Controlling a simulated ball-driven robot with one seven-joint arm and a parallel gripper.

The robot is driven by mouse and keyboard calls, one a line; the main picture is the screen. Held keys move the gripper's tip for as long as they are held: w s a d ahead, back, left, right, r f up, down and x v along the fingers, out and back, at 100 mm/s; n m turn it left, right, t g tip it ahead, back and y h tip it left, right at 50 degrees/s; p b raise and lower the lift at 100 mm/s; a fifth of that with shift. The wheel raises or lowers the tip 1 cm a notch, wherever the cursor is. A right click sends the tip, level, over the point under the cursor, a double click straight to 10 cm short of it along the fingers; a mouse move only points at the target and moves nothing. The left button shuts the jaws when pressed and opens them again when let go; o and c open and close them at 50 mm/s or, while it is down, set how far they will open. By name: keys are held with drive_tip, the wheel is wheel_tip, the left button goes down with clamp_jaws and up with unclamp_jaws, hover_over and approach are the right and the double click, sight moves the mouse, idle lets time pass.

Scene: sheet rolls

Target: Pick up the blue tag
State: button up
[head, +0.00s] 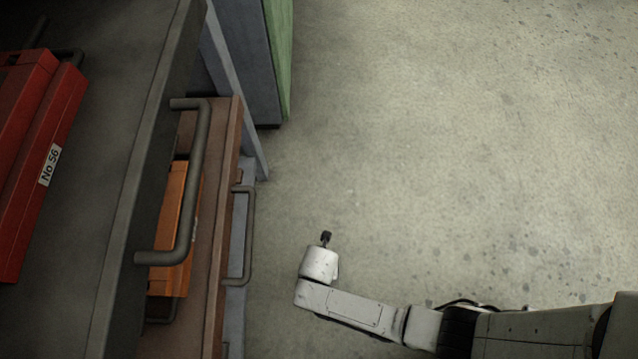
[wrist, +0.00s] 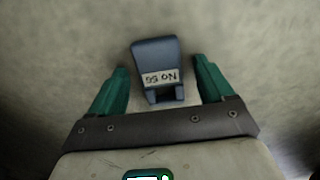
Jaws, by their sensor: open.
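The blue tag (wrist: 154,50) shows in the wrist view as a dark blue block with a white label, its "No 56" lettering upside down. My gripper (wrist: 160,68) has its two green fingers apart, one on each side of the tag. The tag's lower end, with a dark notch, lies between the fingers, and its upper end reaches past them. Gaps show on both sides. I cannot tell what the tag rests on or how far below the fingers it is. In the head view the tag is not clearly visible, and the fingers cannot be made out at my arm's end.
At the left of the head view, a dark drawer or shelf with a handle (head: 199,190) holds a red case (head: 28,190) labelled "No 56". An orange case (head: 174,215) lies lower, by a brown drawer edge. A green-sided cabinet (head: 278,55) stands behind. The concrete floor (head: 450,130) is clear.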

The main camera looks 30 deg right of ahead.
drive_tip(key=shift+c, duration=0.2)
drive_tip(key=c, duration=1.2)
drive_tip(key=shift+r, duration=0.15)
drive_tip(key=shift+r+p, duration=0.5)
drive_tip(key=shift+r, duration=0.05)
wheel_tip(320, 180, up, 2)
drive_tip(key=shift+r+p, duration=0.2)
drive_tip(key=shift+p, duration=0.7)
drive_tip(key=s+d+r+p, duration=0.1)
drive_tip(key=s+r+p, duration=0.2)
drive_tip(key=s, duration=0.1)
drive_tip(key=s+d+r+p, duration=0.1)
drive_tip(key=s+r+p, duration=0.2)
drive_tip(key=s, duration=0.2)
drive_tip(key=s+d+r+p, duration=0.1)
drive_tip(key=s+r+p, duration=0.2)
drive_tip(key=s, duration=0.1)
drive_tip(key=shift+s+d+r, duration=0.15)
drive_tip(key=shift+s+d, duration=0.05)
drive_tip(key=shift+s, duration=0.1)
